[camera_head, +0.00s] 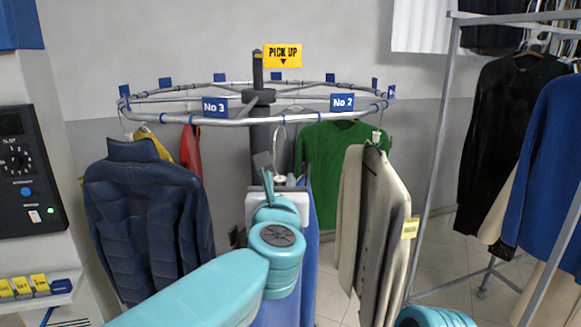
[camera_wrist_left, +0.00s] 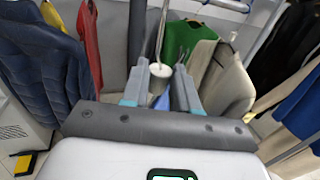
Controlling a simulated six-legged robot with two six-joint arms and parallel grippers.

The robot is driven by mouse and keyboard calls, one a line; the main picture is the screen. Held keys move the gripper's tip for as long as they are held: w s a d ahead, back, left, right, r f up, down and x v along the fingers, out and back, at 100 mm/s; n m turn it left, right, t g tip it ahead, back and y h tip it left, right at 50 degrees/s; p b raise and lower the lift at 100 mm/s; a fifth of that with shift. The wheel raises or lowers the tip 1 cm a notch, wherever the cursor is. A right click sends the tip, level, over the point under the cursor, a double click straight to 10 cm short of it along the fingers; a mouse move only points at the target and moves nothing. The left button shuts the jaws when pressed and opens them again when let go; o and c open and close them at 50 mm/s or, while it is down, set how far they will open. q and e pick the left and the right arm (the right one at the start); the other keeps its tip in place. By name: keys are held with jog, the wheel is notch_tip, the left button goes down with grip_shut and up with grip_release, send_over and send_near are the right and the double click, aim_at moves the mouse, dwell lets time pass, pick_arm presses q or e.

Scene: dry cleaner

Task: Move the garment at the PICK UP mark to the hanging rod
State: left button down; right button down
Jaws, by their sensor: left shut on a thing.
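The blue garment (camera_head: 311,240) hangs from the round carousel below the yellow PICK UP sign (camera_head: 282,56), mostly hidden behind my left arm. Its hanger hook (camera_head: 279,140) rises to the carousel rail. My left gripper (camera_head: 281,179) is shut on the hanger's white neck piece, also seen between the fingers in the left wrist view (camera_wrist_left: 160,71). A sliver of the blue garment (camera_wrist_left: 163,101) shows below it. The hanging rod (camera_head: 515,18) is on the metal rack at the right. My right gripper is out of view.
On the carousel rail (camera_head: 170,118), a navy puffer jacket (camera_head: 145,210) hangs left and a beige coat (camera_head: 380,225) close on the right, with a green shirt (camera_head: 335,165) behind. The rack's upright (camera_head: 437,140) stands right of them. A black garment (camera_head: 505,130) and blue coat (camera_head: 548,170) hang there.

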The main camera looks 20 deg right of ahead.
pick_arm(q)
jog(key=s+a+r+h+b, duration=0.1)
jog(key=s+a+b, duration=0.3)
jog(key=s, duration=0.6)
jog(key=shift+s+a+r+m, duration=0.3)
jog(key=shift+a+r, duration=0.4)
jog(key=shift+a, duration=0.65)
